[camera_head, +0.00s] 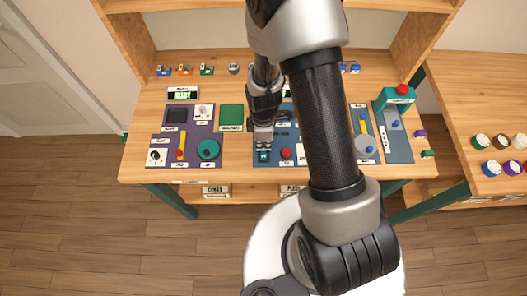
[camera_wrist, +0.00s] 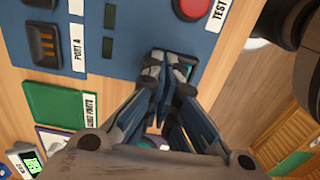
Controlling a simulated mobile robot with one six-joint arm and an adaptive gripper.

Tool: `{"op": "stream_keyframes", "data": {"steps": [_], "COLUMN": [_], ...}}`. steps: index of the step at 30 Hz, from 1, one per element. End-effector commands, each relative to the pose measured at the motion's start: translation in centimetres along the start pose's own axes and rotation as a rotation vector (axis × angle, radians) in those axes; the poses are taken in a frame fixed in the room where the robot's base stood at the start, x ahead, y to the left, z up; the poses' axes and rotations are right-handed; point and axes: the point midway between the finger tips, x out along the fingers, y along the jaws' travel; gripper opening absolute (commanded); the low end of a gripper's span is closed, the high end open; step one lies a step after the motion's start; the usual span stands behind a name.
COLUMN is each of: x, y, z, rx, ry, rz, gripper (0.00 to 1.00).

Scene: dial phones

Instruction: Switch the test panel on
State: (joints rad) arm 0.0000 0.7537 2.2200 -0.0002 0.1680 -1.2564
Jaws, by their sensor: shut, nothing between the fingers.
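The blue test panel (camera_head: 268,162) lies on the table in the middle, partly hidden by my arm. In the wrist view the blue panel (camera_wrist: 130,50) carries a red button (camera_wrist: 193,8) beside a label reading TEST. My gripper (camera_wrist: 168,72) is shut and empty, its fingertips over a small dark-framed, green-tinted part (camera_wrist: 187,70) near the panel's edge. The fingertips hide most of that part, and I cannot tell whether they touch it. In the head view my gripper (camera_head: 263,144) points down at the panel's front left, left of the red button (camera_head: 286,153).
A purple panel (camera_head: 170,140) with a green dial (camera_head: 208,149) lies to the left, near a READY display (camera_head: 182,94). A green plate (camera_head: 231,117) lies between the panels. A teal stand with a red button (camera_head: 402,89) is at right. My arm hides the middle right.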

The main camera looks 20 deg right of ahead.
Motion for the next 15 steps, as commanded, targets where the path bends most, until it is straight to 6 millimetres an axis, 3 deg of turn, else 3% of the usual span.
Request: {"op": "stream_keyframes", "data": {"steps": [15], "x": [0.6], "y": [0.0], "z": [0.0], "rx": [0.0], "ry": [0.0], "rz": [0.0], "gripper": [0.0]}}
